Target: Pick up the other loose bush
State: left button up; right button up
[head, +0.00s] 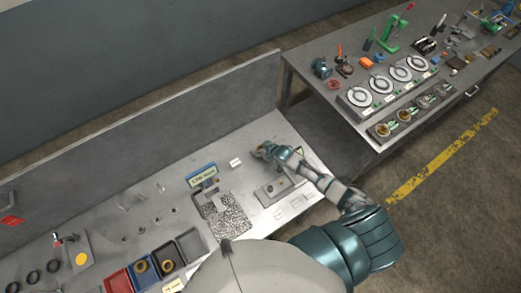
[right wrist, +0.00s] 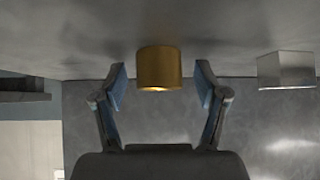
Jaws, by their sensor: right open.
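A loose brass bush (right wrist: 159,68) stands on the bench in the right wrist view, a plain short cylinder. My right gripper (right wrist: 161,82) is open, with one blue-padded finger on each side of the bush and a visible gap to both. In the head view my right gripper (head: 266,151) is low over the back of the bench, and the bush is mostly hidden at its tips. My left gripper is not in view.
A pale block (right wrist: 286,70) stands right of the bush in the right wrist view. A grey plate fixture (head: 268,196), a blue sign (head: 202,175) and a speckled mat (head: 230,220) are nearby. Small bins, including a red one (head: 117,282), line the front. A back panel (head: 150,140) bounds the bench.

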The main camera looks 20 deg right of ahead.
jog(key=shift+d+r, duration=0.1)
jog(key=shift+c, duration=0.3)
jog(key=shift+s, duration=0.1)
jog(key=c, duration=1.2)
grip_shut()
